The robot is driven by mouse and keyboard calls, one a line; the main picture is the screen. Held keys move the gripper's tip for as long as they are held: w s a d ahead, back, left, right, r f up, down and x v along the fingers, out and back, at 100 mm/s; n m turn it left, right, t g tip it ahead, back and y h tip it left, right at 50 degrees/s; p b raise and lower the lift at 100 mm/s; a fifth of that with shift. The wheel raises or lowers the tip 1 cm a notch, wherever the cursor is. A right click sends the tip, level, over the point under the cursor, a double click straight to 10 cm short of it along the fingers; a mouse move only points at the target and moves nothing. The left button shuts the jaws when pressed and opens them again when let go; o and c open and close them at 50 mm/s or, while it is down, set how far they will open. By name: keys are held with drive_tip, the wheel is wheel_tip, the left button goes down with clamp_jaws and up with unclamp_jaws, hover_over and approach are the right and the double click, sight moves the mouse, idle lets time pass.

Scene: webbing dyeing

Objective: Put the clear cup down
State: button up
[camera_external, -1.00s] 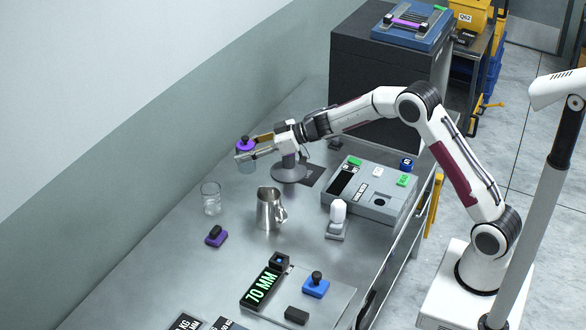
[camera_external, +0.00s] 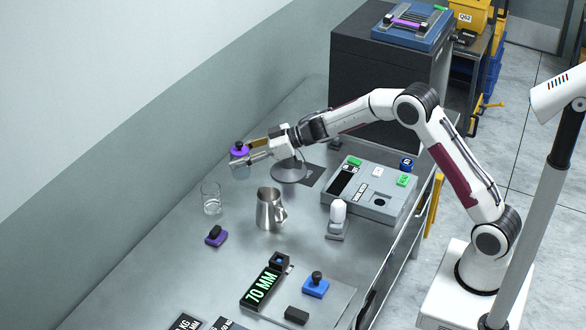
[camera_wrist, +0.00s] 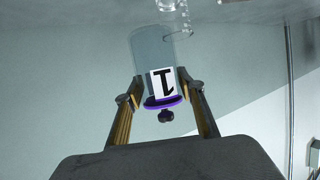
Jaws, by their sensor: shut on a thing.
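My gripper (camera_external: 250,157) is shut on a clear cup (camera_external: 240,172) with a purple lid and dark knob (camera_external: 239,149), near the table's wall side. In the wrist view the fingers (camera_wrist: 160,95) sit on either side of the clear cup (camera_wrist: 148,50), which bears a white label with a black mark. The picture is inverted there, with the purple rim and knob lowest. The cup looks upright in the outside view. I cannot tell how far its base is from the table. A second clear glass (camera_external: 211,199) stands empty on the table, nearer the camera.
A steel pitcher (camera_external: 269,210) stands to the right of the glass. A purple block with a black handle (camera_external: 216,236) is in front. A round grey stand (camera_external: 290,171) is under my wrist. A grey device (camera_external: 370,190) is farther right. Bare table (camera_external: 180,245) lies left of the purple block.

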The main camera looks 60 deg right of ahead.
drive_tip(key=s+a+n+y, duration=0.1)
drive_tip(key=s+a, duration=0.2)
drive_tip(key=a, duration=1.2)
drive_tip(key=s+a+n+g+y, duration=0.1)
drive_tip(key=s+a, duration=0.2)
drive_tip(key=a, duration=1.2)
drive_tip(key=shift+a+r+g, duration=0.15)
drive_tip(key=shift+a+g, duration=0.15)
drive_tip(key=shift+a, duration=0.05)
wheel_tip(320, 180, down, 6)
drive_tip(key=shift+f, duration=0.2)
drive_tip(key=shift+f, duration=1.8)
drive_tip(key=shift+f, duration=0.1)
